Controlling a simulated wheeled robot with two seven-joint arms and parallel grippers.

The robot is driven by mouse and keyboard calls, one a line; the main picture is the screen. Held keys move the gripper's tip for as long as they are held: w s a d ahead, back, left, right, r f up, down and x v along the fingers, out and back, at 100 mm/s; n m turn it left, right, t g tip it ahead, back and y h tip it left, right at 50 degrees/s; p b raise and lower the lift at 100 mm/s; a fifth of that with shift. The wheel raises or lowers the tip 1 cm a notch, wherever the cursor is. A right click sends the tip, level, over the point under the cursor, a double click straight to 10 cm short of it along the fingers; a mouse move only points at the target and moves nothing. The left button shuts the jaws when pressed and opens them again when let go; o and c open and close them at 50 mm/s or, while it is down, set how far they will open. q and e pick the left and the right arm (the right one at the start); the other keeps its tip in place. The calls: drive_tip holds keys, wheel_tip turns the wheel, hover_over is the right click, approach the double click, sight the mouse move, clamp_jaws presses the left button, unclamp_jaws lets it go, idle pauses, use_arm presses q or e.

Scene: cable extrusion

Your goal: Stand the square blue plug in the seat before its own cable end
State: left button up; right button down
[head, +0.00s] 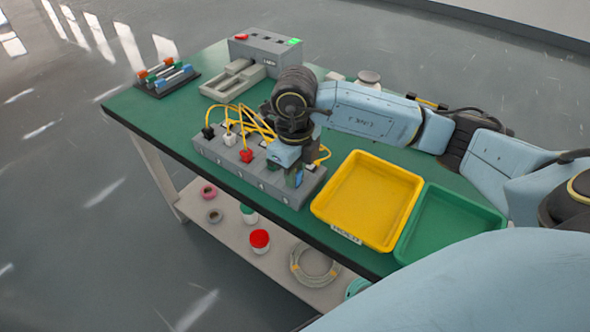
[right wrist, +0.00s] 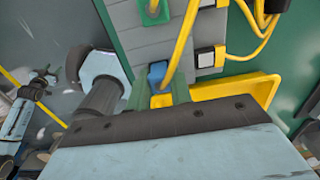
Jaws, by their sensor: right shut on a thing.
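My right gripper (head: 294,176) reaches down over the right end of the long grey seat block (head: 225,160). In the right wrist view its green fingers (right wrist: 158,92) are shut on the square blue plug (right wrist: 157,74), just above or at the block; I cannot tell whether the plug touches its seat. A yellow cable (right wrist: 181,48) passes close beside the plug. A black plug (head: 208,132), a white plug (head: 229,139) and a red plug (head: 246,155) stand along the block, with yellow cables behind them. A green plug (right wrist: 153,12) shows in the right wrist view. My left gripper is not in view.
A yellow tray (head: 318,207) and a green tray (head: 403,250) lie right of the block on the green table (head: 135,103). A grey box (head: 265,48) and a dark rack (head: 150,88) stand at the back. A lower shelf holds tape and a cable coil (head: 314,266).

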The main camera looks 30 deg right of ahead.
drive_tip(key=shift+s+d+f+b, duration=0.15)
drive_tip(key=shift+f+b, duration=0.15)
drive_tip(key=shift+f, duration=0.15)
